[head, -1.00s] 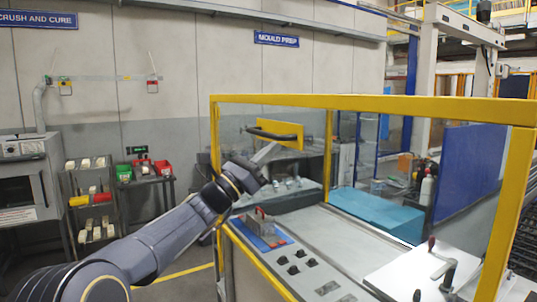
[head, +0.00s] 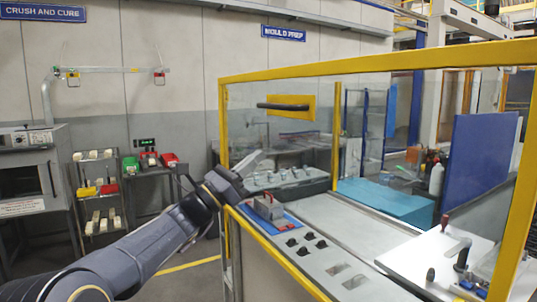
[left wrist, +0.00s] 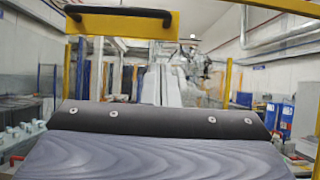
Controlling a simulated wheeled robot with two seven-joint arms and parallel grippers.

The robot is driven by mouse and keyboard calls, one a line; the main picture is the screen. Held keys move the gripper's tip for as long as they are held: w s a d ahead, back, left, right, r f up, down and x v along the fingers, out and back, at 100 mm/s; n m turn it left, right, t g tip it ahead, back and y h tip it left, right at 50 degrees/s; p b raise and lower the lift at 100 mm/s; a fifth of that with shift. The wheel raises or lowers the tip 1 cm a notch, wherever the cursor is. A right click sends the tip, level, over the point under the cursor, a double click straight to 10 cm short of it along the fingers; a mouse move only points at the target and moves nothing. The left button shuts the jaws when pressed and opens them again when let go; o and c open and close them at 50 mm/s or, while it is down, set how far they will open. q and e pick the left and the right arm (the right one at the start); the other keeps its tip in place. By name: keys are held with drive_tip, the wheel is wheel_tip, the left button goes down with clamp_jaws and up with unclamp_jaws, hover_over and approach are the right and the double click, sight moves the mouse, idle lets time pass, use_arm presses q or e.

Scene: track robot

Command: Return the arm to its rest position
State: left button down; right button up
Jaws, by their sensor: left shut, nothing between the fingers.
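My left arm (head: 130,260) comes in from the lower left in the head view. Its left gripper (head: 250,160) is shut and empty, left of the guard's yellow plate and lower than it. The black handle (head: 283,106) sits on that yellow plate (head: 290,114), apart from the gripper in the picture. In the left wrist view the handle (left wrist: 118,14) and plate (left wrist: 130,27) show at the top, beyond my dark wrist body. The fingers are hidden in that view. My right gripper is not in view.
A yellow-framed clear guard (head: 360,66) surrounds a bench with a red-and-grey clamp (head: 267,207) and black knobs (head: 303,241). A white board (head: 430,258) lies at right. Shelves with bins (head: 98,190) and an oven (head: 30,180) stand left. Some floor shows between.

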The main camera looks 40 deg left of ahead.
use_arm(q)
drive_tip(key=shift+v, duration=1.25)
drive_tip(key=s+d+f+m+g+h, duration=0.1)
drive_tip(key=s+d+f+m+g, duration=0.4)
drive_tip(key=d+f+m+g, duration=0.45)
drive_tip(key=s+d+f+m+g, duration=0.45)
drive_tip(key=d+f+m, duration=0.35)
drive_tip(key=d, duration=0.5)
drive_tip(key=s+f+m+g+y, duration=0.1)
drive_tip(key=s+f+m+y, duration=0.2)
drive_tip(key=s+f+m, duration=0.3)
drive_tip(key=s+f+m+g+y, duration=0.1)
drive_tip(key=s+f+m+y, duration=0.2)
drive_tip(key=f, duration=0.9)
drive_tip(key=s+m, duration=0.3)
drive_tip(key=shift+g+y, duration=0.3)
drive_tip(key=shift+g, duration=0.1)
drive_tip(key=shift+s, duration=0.15)
